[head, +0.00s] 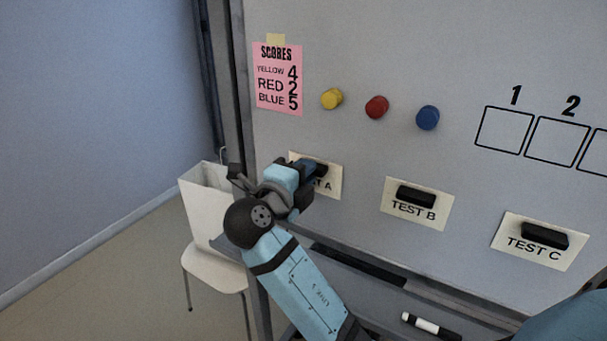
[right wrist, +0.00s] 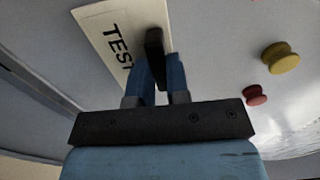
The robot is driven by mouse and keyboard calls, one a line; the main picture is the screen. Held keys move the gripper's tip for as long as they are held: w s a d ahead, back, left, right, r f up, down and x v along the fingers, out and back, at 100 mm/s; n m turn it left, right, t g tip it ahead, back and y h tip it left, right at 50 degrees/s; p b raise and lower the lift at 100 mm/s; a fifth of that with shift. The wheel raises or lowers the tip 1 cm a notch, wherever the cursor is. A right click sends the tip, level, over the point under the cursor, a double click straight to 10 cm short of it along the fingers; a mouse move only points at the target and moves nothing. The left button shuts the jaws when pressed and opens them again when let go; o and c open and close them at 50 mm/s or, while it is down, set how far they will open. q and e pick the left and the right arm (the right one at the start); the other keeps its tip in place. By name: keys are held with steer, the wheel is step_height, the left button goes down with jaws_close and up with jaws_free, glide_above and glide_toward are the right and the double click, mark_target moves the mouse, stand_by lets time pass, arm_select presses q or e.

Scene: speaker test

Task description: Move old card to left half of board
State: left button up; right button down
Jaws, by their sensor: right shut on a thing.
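A cream card reading "TEST A" (head: 333,186) is on the grey board (head: 400,60), partly hidden by my right gripper (head: 312,170). A black block (right wrist: 154,45) sits on this card, and the right gripper is shut on it. In the right wrist view, the card (right wrist: 98,25) lies flat behind the block. Cards "TEST B" (head: 413,211) and "TEST C" (head: 530,248), each with a black block, are farther right on the board. None of the cards is labelled "old". My left gripper is not in view.
A pink scores sheet (head: 278,80) and yellow (head: 331,99), red (head: 377,107) and blue (head: 428,117) knobs are above the cards. Numbered outlined boxes are at right. A marker (head: 425,325) lies below the board. A white chair (head: 215,270) stands at left.

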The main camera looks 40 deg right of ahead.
steer(key=shift+w+d+b, duration=0.15)
steer(key=shift+d+b, duration=0.25)
stand_by(0.7)
steer(key=c, duration=0.6)
jaws_free()
steer(key=shift+a, duration=0.1)
steer(key=b+v, duration=0.5)
steer(key=v, duration=0.2)
stand_by(0.3)
